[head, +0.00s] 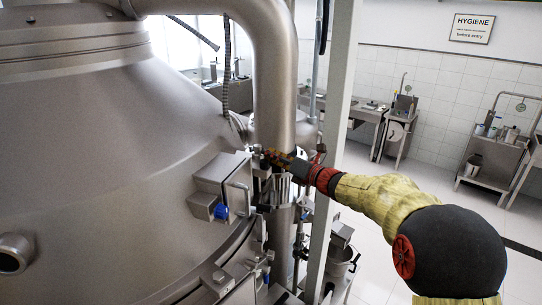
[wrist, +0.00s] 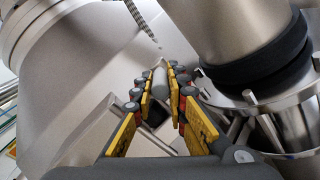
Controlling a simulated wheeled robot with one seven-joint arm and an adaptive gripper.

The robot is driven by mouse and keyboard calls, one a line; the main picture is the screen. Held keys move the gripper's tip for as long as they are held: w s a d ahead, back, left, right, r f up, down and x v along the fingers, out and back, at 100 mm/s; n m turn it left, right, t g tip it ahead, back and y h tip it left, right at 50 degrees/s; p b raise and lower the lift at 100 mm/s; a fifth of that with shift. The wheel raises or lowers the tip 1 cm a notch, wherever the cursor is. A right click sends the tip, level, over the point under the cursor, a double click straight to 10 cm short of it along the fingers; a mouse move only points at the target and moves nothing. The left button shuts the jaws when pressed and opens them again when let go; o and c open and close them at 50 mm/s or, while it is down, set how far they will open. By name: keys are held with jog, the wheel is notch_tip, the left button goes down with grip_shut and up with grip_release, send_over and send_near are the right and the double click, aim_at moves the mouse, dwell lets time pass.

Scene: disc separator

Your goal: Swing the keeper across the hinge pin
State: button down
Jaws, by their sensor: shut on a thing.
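My gripper (head: 274,157) is at the end of my arm, beside the large vertical pipe's lower end, in the head view. In the wrist view, its yellow-padded fingers (wrist: 160,88) are closed on both sides of a slim grey rounded piece, which looks to be the keeper (wrist: 159,80). The keeper's far end and its mount are hidden by the fingers. A small upright metal pin (wrist: 248,97) stands on the flange to the right, apart from the fingers. I cannot tell whether it is the hinge pin. In the head view the fingers hide the held piece.
The large steel separator bowl (head: 110,160) fills the left. The vertical pipe (head: 272,90) stands close to my gripper, with a black ring (wrist: 255,68) above the flange. A latch box with a handle (head: 220,180) is just left. A pale post (head: 338,120) stands near my arm.

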jog(key=shift+d, duration=0.1)
jog(key=shift+w+d+r+n+g+y+p, duration=0.2)
jog(key=shift+w+n+g+y+p, duration=0.15)
jog(key=shift+g+y+p, duration=0.35)
jog(key=shift+w+d+f+n+g+y+p, duration=0.15)
jog(key=shift+w+n+g+y+p, duration=0.1)
jog(key=shift+n+g+p, duration=0.35)
jog(key=shift+w+d+n+g+y+p, duration=0.1)
jog(key=shift+n+g+y+p, duration=0.15)
jog(key=shift+n+g+p, duration=0.35)
jog(key=c, duration=1.9)
grip_release()
jog(key=shift+o, duration=0.8)
jog(key=shift+f, duration=0.1)
